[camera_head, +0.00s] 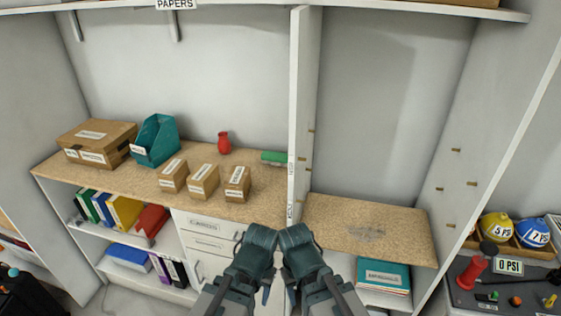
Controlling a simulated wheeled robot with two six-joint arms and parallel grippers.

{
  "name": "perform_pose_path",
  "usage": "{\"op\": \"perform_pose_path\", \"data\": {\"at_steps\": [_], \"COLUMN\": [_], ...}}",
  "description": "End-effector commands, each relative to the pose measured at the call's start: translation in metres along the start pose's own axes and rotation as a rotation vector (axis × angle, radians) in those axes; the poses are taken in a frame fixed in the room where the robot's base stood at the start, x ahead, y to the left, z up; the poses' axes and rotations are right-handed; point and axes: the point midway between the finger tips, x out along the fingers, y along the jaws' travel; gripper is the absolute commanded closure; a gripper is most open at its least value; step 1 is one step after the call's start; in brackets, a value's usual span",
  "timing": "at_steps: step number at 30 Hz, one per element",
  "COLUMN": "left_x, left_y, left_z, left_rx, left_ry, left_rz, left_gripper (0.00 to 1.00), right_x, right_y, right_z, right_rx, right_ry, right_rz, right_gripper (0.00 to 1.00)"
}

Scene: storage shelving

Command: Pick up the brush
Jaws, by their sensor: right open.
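The brush appears to be the long, low green object (275,157) lying on the wooden counter, close to the left side of the white upright divider. My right gripper (296,240) is at the bottom middle of the view, open, with nothing seen in it. My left gripper (262,238) is beside it on the left; its fingers do not show clearly. Both grippers are in front of the counter, well apart from the green object.
The divider (303,110) separates the counter (130,185) from a lower wooden shelf (340,217). A red vase (224,142), several cardboard boxes (204,181) and a teal file holder (156,140) stand left of the green object. Counter in front of it is clear.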

Motion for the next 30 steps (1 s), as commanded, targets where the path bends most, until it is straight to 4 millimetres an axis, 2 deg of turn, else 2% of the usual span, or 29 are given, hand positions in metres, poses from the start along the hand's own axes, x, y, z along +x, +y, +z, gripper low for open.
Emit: {"op": "perform_pose_path", "data": {"at_steps": [17,20,23,30], "left_x": [-0.005,-0.016,-0.036,-0.104], "left_y": [-0.001,-0.002,-0.003,-0.01], "left_z": [0.0,0.001,0.002,0.006], "left_rx": [0.0,0.0,0.0,0.0], "left_ry": [0.0,0.0,0.0,0.0], "left_rz": [0.0,0.0,0.0,0.0], "left_gripper": [0.5,0.5,0.5,0.5], "right_x": [-0.005,-0.016,-0.036,-0.104], "right_y": [0.0,0.002,0.003,0.01], "right_z": [0.0,0.001,0.002,0.006], "right_rx": [0.0,0.0,0.0,0.0], "right_ry": [0.0,0.0,0.0,0.0], "right_rz": [0.0,0.0,0.0,0.0], "right_gripper": [0.5,0.5,0.5,0.5]}}
